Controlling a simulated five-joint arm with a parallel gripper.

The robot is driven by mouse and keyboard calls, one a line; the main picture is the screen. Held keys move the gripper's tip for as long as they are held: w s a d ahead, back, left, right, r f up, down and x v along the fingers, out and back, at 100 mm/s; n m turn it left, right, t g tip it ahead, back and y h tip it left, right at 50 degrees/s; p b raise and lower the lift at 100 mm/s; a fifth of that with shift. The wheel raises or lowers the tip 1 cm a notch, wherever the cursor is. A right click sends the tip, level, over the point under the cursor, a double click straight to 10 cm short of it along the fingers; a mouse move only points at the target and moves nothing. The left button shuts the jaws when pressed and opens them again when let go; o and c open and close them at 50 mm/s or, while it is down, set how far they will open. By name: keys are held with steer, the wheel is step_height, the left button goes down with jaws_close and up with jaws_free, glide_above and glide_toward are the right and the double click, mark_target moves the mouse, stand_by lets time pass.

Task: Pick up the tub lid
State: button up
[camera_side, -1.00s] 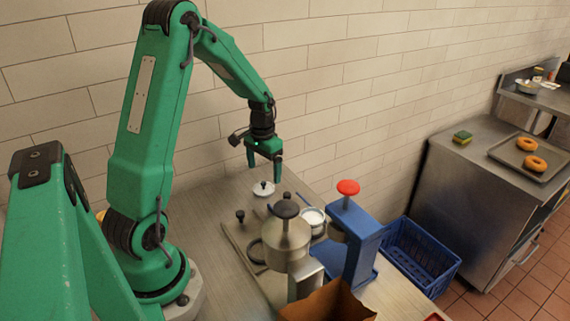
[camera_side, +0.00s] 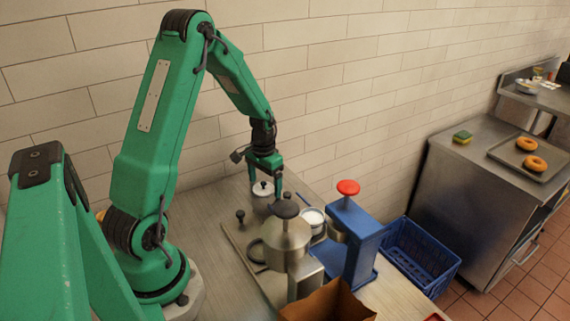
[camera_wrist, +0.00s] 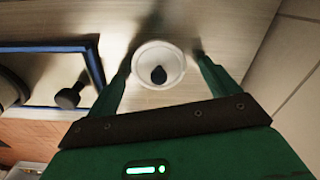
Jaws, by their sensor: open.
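My gripper (camera_side: 266,184) has green fingers and is low over the lid, one finger on each side. I cannot tell whether the fingertips touch the table.
A steel kettle-like vessel with a black knob (camera_side: 286,208) stands just in front. A small black knob (camera_wrist: 69,97) stands left of the lid.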

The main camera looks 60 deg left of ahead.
steer(key=c, duration=1)
steer(key=shift+r, duration=0.15)
steer(key=shift+c, duration=0.2)
steer(key=shift+r, duration=0.45)
step_height(320, 180, up, 3)
steer(key=shift+r, duration=0.1)
steer(key=d+r, duration=0.6)
steer(key=d, duration=0.5)
steer(key=shift+d+r, duration=0.3)
steer(key=w+d+r, duration=0.1)
steer(key=w+d, duration=0.1)
steer(key=d, duration=0.8)
steer(key=shift+r, duration=0.4)
